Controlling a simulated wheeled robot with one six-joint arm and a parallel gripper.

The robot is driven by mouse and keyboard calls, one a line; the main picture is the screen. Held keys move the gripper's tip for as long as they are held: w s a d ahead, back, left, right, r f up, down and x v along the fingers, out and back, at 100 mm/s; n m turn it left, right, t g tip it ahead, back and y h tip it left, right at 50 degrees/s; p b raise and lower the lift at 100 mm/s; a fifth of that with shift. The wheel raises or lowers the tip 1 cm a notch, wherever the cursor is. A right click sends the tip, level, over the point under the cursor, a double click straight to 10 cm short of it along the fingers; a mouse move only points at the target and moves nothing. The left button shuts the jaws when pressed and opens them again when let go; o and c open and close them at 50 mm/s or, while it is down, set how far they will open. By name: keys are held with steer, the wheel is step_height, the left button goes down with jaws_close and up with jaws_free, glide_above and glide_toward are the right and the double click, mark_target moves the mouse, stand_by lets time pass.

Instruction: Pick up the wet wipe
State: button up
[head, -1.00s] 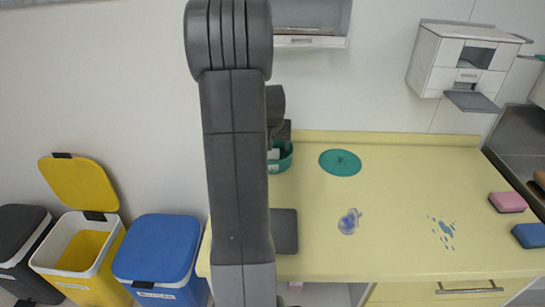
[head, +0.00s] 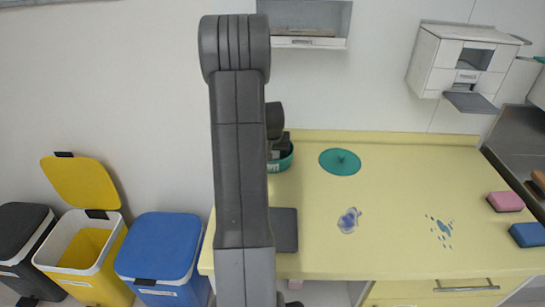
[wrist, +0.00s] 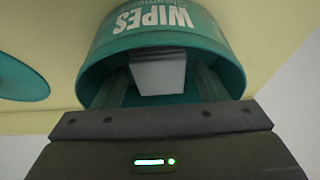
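The wet wipe (wrist: 158,72) is a white folded block standing in the mouth of a teal tub marked WIPES (wrist: 165,30). The tub also shows in the head view (head: 283,163) at the back left of the yellow counter, partly hidden by my arm. My gripper (wrist: 160,85) is at the tub's mouth. Its two fingers are apart inside the rim, one on each side of the wipe, with a gap visible to each. In the head view my gripper (head: 280,149) is low over the tub and hides the wipe.
The teal lid (head: 340,162) lies on the yellow counter (head: 400,190) right of the tub. Spills, a pink sponge (head: 506,202) and a blue sponge (head: 527,234) are further right. Bins, including a blue one (head: 160,245), stand left. A white wall dispenser (head: 465,60) hangs back right.

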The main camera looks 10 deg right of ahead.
steer(key=c, duration=0.8)
step_height(320, 180, up, 10)
steer(key=shift+r+b, duration=0.1)
steer(key=shift+b, duration=0.45)
steer(key=o, duration=0.4)
steer(key=c, duration=0.3)
steer(key=shift+s, duration=0.1)
